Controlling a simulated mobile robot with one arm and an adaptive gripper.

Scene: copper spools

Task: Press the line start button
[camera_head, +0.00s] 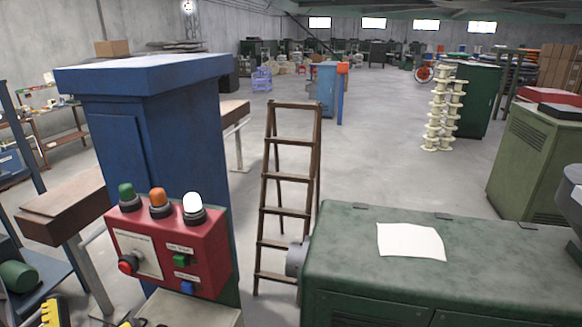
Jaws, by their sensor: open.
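A red control box (170,247) is at the lower left, in front of a blue cabinet (155,135). Its front has a red round button (128,264) at the left, a green button (181,261) and, below that, a blue button (188,287). Small labels sit above the green and blue buttons, too small to read surely. On top stand a green lamp (128,197), an orange lamp (159,203) and a bright white lamp (193,206). I cannot make out my gripper in this view, and nothing is seen touching the buttons.
A wooden ladder (288,195) stands right of the blue cabinet. A dark green machine housing (340,265) with a white sheet (410,241) fills the lower right. Stacked pale spools (440,115) stand farther back. The grey floor in the middle is largely clear.

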